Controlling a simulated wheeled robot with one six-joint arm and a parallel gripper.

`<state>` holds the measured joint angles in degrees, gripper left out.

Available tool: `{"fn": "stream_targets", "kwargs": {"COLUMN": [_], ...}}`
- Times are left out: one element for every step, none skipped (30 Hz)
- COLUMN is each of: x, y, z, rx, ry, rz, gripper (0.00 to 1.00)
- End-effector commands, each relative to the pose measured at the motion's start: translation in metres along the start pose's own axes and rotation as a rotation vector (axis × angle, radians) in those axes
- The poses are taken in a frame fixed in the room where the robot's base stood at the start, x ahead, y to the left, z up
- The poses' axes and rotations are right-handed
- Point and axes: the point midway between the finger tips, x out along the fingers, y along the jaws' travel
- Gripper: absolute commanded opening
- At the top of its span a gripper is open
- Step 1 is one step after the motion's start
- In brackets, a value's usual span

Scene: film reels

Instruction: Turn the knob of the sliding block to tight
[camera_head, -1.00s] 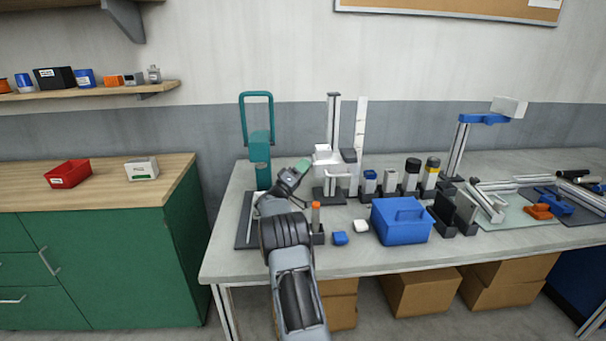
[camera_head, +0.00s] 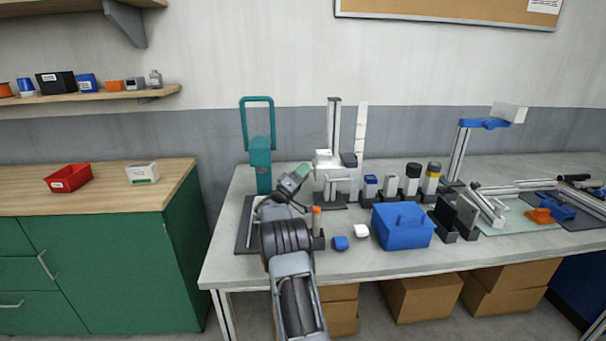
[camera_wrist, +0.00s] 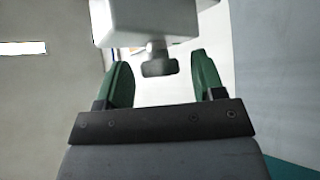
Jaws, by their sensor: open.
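The sliding block (camera_head: 325,159) is a white block on an upright grey post (camera_head: 334,122) at the back of the bench. In the wrist view the white block (camera_wrist: 155,18) fills the top. Its grey knob (camera_wrist: 158,63) hangs on a short stem below it in that picture. My gripper (camera_head: 304,169) is just left of the block in the head view. In the wrist view its two green fingers (camera_wrist: 158,82) are open, one on each side of the knob, with gaps showing. I cannot tell how far the fingertips reach along the knob. The knob's turn marking does not show.
A teal press (camera_head: 260,150) stands close on the left. An orange-topped piece (camera_head: 317,221) stands in front of the post, near my arm. A blue bin (camera_head: 403,235) and several small bottles in holders stand to the right. The bench's front strip is mostly clear.

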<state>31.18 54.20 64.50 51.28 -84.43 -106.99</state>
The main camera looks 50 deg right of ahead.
Motion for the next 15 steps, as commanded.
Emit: {"fn": "stream_targets", "kwargs": {"x": [-0.003, -0.005, -0.009, -0.014, -0.017, -0.023, -0.028, -0.034, -0.041, -0.046, -0.052, -0.059, -0.064, -0.07, -0.076], "y": [-0.001, -0.001, -0.001, -0.002, 0.001, 0.005, 0.007, 0.009, 0.013, 0.015, 0.018, 0.021, 0.024, 0.026, 0.029], "z": [0.0, 0.0, -0.001, -0.001, -0.003, -0.006, -0.007, -0.009, -0.011, -0.013, -0.015, -0.017, -0.019, -0.02, -0.022], "rx": [0.0, 0.0, 0.0, 0.0, 0.002, 0.003, 0.002, 0.003, 0.003, 0.002, 0.003, 0.002, 0.003, 0.002, 0.002], "ry": [0.001, 0.001, 0.001, 0.002, 0.003, 0.003, 0.004, 0.004, 0.003, 0.003, 0.004, 0.004, 0.004, 0.003, 0.003], "rz": [-0.001, -0.001, -0.002, -0.003, -0.003, -0.002, -0.002, -0.003, -0.002, -0.003, -0.003, -0.003, -0.003, -0.003, -0.003], "gripper": [0.62, 0.62, 0.62, 0.62, 0.62, 0.62, 0.62, 0.62, 0.62, 0.62, 0.62, 0.62, 0.62, 0.62, 0.62]}}
